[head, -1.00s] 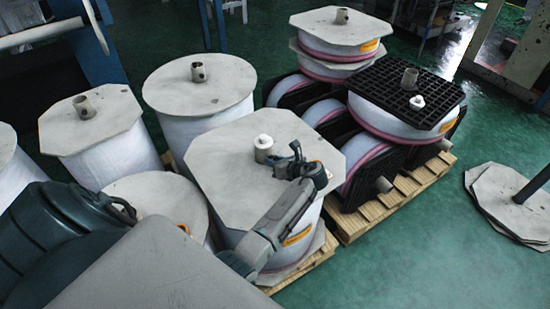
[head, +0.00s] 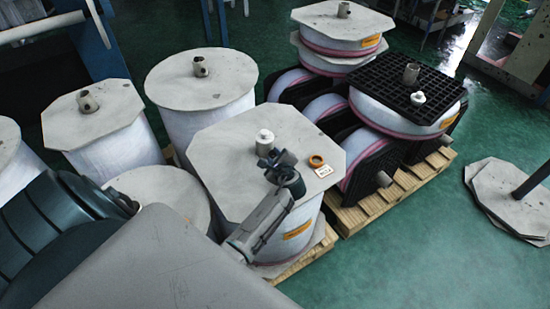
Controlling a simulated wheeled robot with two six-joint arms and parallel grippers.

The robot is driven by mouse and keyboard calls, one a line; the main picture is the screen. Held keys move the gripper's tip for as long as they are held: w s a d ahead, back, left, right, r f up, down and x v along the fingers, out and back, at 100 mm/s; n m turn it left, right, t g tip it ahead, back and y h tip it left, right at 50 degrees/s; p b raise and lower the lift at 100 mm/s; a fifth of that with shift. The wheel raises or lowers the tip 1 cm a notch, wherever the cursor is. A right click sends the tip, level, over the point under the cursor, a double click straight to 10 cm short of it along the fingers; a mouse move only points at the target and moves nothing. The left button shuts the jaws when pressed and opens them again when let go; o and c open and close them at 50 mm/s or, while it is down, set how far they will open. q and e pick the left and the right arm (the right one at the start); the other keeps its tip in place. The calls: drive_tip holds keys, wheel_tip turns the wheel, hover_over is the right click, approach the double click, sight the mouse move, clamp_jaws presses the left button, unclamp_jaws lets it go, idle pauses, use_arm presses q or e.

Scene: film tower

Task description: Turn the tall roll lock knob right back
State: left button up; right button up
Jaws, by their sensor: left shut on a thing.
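The tall roll (head: 222,170) stands upright on a pallet in the middle, under a pale grey clipped-corner top board. A small white lock knob (head: 264,135) stands on this board. My right gripper is not in view.
Other upright rolls (head: 105,135) crowd the left side. A black grid plate (head: 408,88) with another white knob (head: 418,98) tops the rolls at right. A stack of grey boards (head: 500,200) lies on the far right floor. Green floor is clear in front of it.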

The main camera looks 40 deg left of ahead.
use_arm(q)
drive_tip(key=shift+s+f+n+t+b, duration=0.1)
drive_tip(key=shift+f+n+t+b, duration=0.25)
drive_tip(key=shift+b, duration=0.2)
drive_tip(key=shift+r+n+t+b, duration=0.1)
drive_tip(key=shift+n+t+b, duration=0.15)
drive_tip(key=shift+n+b, duration=0.25)
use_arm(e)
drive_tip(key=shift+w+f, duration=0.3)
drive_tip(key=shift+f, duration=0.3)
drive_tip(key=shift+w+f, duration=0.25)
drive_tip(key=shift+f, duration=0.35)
use_arm(q)
drive_tip(key=shift+r, duration=0.1)
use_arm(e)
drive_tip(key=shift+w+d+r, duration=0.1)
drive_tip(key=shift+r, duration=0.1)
use_arm(q)
drive_tip(key=o, duration=1)
drive_tip(key=shift+c, duration=0.2)
